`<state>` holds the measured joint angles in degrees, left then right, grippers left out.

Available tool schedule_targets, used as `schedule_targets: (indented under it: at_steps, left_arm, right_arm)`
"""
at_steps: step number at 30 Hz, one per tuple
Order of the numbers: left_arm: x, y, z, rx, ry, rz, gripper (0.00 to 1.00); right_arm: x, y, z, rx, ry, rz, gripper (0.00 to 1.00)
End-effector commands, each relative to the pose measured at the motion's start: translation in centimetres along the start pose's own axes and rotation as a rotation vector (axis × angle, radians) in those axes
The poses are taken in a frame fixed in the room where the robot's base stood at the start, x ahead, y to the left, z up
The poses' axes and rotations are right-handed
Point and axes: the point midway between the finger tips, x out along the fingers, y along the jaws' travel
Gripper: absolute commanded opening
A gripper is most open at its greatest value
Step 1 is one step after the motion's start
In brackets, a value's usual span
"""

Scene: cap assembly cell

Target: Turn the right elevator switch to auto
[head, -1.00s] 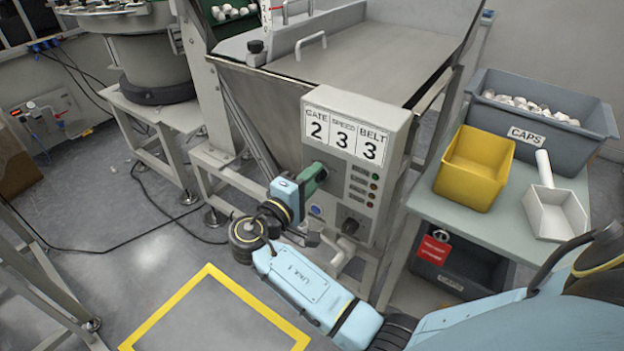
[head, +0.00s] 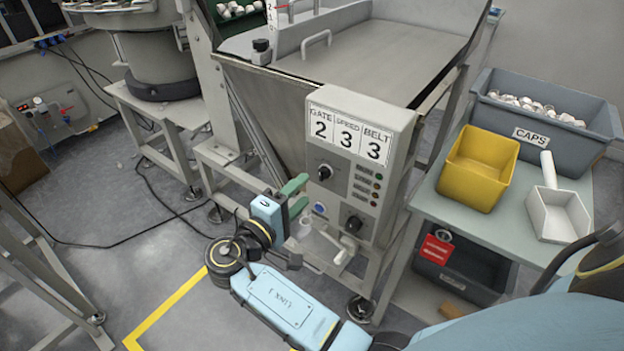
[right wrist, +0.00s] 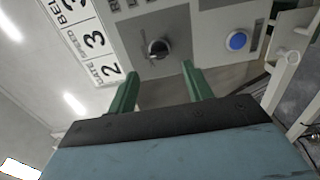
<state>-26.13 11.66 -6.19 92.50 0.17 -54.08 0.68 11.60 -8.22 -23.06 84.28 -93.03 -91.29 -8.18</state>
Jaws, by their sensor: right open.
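A grey control panel (head: 400,128) on the hopper's front carries two black rotary switches. The upper switch (head: 325,173) is below the "GATE 2, SPEED 3, BELT 3" display; the lower switch (head: 354,223) is to its lower right. Their labels are too small to read. My right gripper (head: 303,196), with green fingers, is open and empty, just left of the panel below the upper switch. In the right wrist view, a switch (right wrist: 158,48) shows beyond the gap between the open fingers (right wrist: 160,84), clear of both. My left gripper is not in view.
A blue button (head: 319,208) sits on the panel, also in the right wrist view (right wrist: 237,40). A pale pipe fitting (head: 343,250) sticks out below. At right, a bench holds a yellow bin (head: 478,168), a white scoop (head: 557,213) and a grey caps crate (head: 600,148).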

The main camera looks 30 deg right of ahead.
Motion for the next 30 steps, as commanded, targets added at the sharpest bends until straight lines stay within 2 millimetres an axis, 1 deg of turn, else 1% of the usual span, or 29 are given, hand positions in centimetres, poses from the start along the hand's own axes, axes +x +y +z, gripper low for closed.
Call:
schedule_targets:
  at_steps: [1,3,6,9,12,16,26,30]
  left_arm:
    - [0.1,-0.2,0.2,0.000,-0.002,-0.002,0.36]
    - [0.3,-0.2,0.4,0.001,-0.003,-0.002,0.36]
    - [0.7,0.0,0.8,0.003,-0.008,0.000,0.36]
    - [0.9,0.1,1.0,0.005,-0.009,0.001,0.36]
    - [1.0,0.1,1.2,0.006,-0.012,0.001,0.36]
    - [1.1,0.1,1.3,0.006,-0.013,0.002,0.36]
    - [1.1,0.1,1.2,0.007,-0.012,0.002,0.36]
    - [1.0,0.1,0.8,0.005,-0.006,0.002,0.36]
  right_arm:
    - [-1.3,0.1,0.0,-0.001,0.001,-0.003,0.51]
    - [-2.8,0.1,-0.1,-0.001,0.002,-0.003,0.51]
    - [-4.6,0.0,0.0,0.000,0.001,-0.003,0.51]
    - [-6.0,0.0,0.0,-0.001,0.000,-0.002,0.51]
    - [-6.8,0.0,0.0,-0.001,0.000,-0.001,0.51]
    - [-7.2,0.0,0.0,0.000,-0.001,0.001,0.51]
    - [-7.1,0.0,0.0,0.000,-0.001,0.000,0.51]
    - [-7.1,-0.1,0.0,-0.003,0.001,-0.002,0.51]
